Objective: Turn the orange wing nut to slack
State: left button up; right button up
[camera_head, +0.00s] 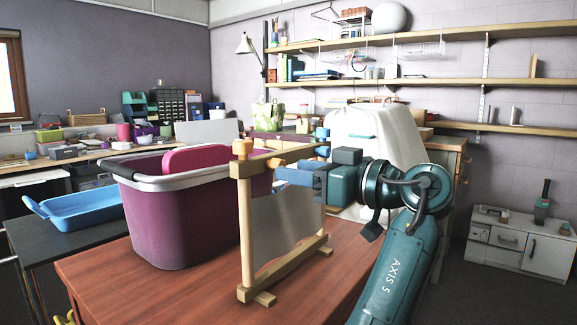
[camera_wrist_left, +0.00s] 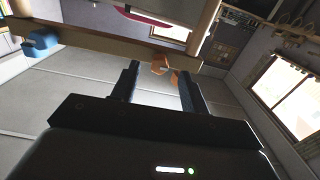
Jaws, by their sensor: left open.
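A wooden frame (camera_head: 247,224) with a grey cloth panel (camera_head: 285,230) stands upright on the red-brown table. The orange wing nut (camera_wrist_left: 160,66) shows in the left wrist view under the frame's wooden bar (camera_wrist_left: 110,43). In the head view a small orange part (camera_head: 274,163) shows beside the frame's top bar, largely hidden by my gripper. My left gripper (camera_head: 279,172) is at the frame's upper part, pointing left. In the left wrist view its open fingers (camera_wrist_left: 158,72) stand either side of the wing nut; I cannot tell whether they touch it. My right gripper is not in view.
A purple basket (camera_head: 175,222) with a grey rim stands close left of the frame. A blue clamp-like part (camera_head: 322,133) sits on the frame's far end. A blue tray (camera_head: 80,208) lies on a dark table at left. The red-brown table (camera_head: 190,295) is bare in front.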

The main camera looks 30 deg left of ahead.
pick_arm(q)
jog(key=d+p, duration=0.1)
jog(key=d, duration=0.9)
jog(key=shift+s, duration=0.4)
